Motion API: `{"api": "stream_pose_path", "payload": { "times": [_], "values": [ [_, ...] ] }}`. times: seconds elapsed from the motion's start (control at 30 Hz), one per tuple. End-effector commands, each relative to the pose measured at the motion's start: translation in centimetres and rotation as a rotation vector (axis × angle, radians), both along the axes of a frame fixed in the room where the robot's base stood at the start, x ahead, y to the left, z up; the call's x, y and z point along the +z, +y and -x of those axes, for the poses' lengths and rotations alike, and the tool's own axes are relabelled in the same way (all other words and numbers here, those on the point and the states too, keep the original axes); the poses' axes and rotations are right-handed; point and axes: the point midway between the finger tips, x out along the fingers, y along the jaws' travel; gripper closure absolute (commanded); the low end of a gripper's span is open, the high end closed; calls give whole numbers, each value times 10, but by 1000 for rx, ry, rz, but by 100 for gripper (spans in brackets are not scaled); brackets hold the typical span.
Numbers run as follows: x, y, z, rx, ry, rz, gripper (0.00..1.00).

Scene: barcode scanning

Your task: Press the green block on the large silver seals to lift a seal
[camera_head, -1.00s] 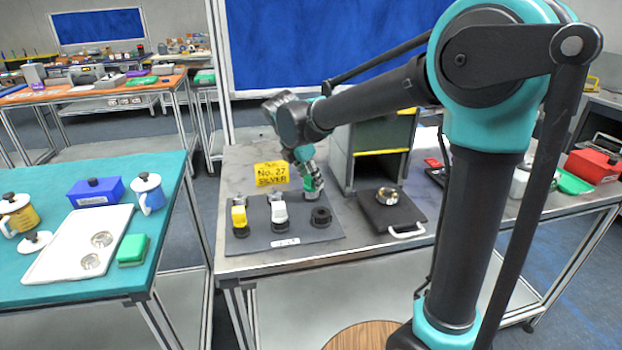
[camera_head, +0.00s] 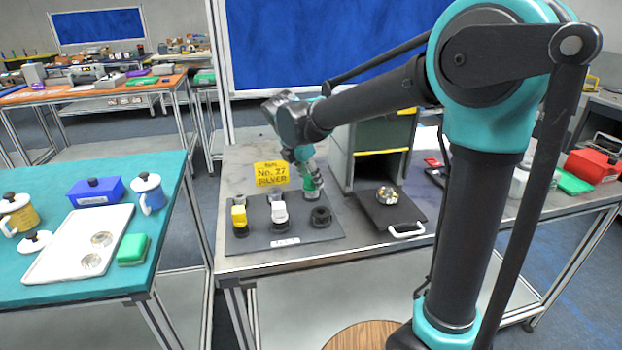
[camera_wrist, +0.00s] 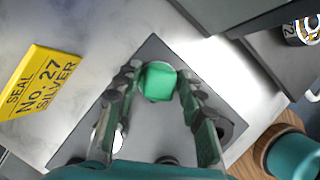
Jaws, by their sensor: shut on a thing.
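My gripper (camera_head: 312,188) is at the back right of the dark mat (camera_head: 290,238) on the grey table. In the wrist view my gripper (camera_wrist: 160,105) has its two fingers on either side of a green block (camera_wrist: 158,82), and it is shut on it. A pale rim shows just beyond the block, over the mat (camera_wrist: 152,50); whether the block touches a seal there cannot be told. A silver round piece (camera_wrist: 118,138) shows beside the left finger. A shiny ring-shaped piece (camera_head: 388,195) lies on the black tray to the right.
A yellow sign (camera_head: 271,174) reading No. 27 SILVER stands behind the mat. A dark cabinet (camera_head: 375,155) stands close on the right.

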Motion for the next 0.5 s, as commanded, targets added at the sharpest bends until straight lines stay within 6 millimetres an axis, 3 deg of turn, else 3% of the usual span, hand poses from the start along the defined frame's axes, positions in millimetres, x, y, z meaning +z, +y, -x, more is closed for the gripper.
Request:
{"api": "stream_pose_path", "payload": {
  "times": [0.5],
  "values": [
    [23,0,1,0,1,0,96]
  ]
}}
